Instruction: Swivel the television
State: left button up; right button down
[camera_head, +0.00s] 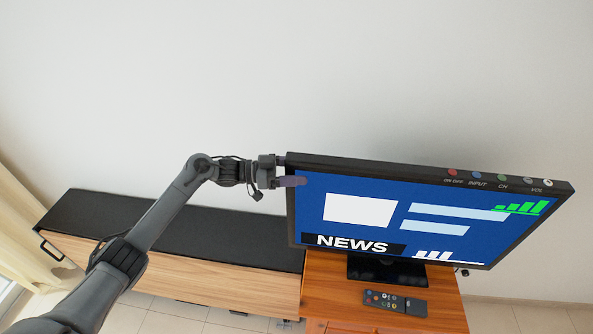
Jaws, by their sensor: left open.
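The television (430,212) stands on its dark base (388,270) on a wooden cabinet, its lit screen showing a blue news picture. Its left edge is nearer the middle of the view, and buttons run along the right of its top edge. My left gripper (285,172) is open at the upper part of the television's left edge. One finger shows in front of the screen's edge; the other is largely hidden, and I cannot tell if either touches. My right gripper is not in view.
The wooden cabinet (330,290) carries a remote control (395,303) in front of the base. A long low sideboard (190,235) with a black top stands to the left, under my left arm. A plain wall is behind, and a curtain (20,225) hangs at far left.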

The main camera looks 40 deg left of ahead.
pick_arm(q)
jog(key=b+v, duration=0.2)
jog(key=v, duration=0.8)
jog(key=shift+s+a+b, duration=0.2)
jog(key=shift+a+b, duration=0.05)
jog(key=shift+b, duration=0.1)
jog(key=shift+f, duration=0.1)
